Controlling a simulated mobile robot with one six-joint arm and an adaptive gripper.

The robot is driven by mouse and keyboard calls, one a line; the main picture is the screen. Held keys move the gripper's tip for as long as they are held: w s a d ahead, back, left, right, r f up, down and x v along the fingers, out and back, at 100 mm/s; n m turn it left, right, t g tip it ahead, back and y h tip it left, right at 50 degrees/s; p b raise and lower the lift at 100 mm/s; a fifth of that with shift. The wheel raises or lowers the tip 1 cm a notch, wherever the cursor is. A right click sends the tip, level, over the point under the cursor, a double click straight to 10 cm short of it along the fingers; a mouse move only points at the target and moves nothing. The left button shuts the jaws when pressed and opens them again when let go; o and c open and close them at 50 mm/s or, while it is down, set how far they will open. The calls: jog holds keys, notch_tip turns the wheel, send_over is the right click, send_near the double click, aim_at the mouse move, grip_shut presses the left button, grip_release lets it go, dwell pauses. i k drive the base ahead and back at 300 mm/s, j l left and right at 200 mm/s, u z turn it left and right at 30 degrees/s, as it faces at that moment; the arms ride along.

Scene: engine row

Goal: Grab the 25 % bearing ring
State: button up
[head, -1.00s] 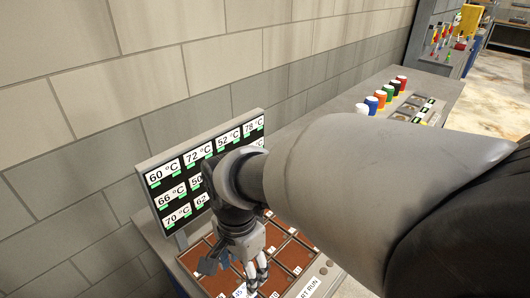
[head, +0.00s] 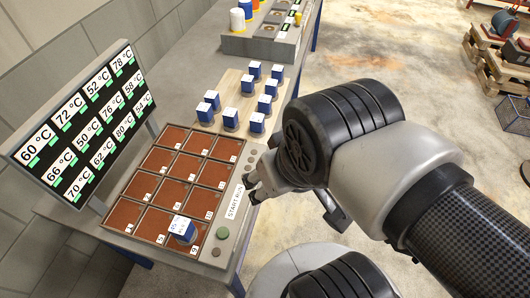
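Several blue blocks with pale label faces stand on a wooden board (head: 238,88) behind the heating panel; grey round parts show at the feet of some. Their labels are too small to read, so I cannot tell which one is the 25 % bearing ring. Another blue piece with a white label (head: 182,228) sits in a front cell of the brown-celled panel (head: 160,160); its label is not clearly legible. My gripper (head: 250,190) is over the panel's right edge, apart from the blue pieces. Its fingers are partly hidden by my wrist, and I see nothing clearly held.
A display of temperatures (head: 85,120) stands at the panel's left, close to the block wall. A green button (head: 223,233) and a START RUN label (head: 236,201) line the panel's right edge. A grey rack with coloured containers (head: 238,20) is behind the board.

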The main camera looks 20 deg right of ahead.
aim_at(272, 85)
jog(key=i+l+z, duration=0.45)
jog(key=i, duration=0.3)
jog(key=i+l+z, duration=0.25)
jog(key=i+l, duration=0.05)
jog(key=i, duration=0.1)
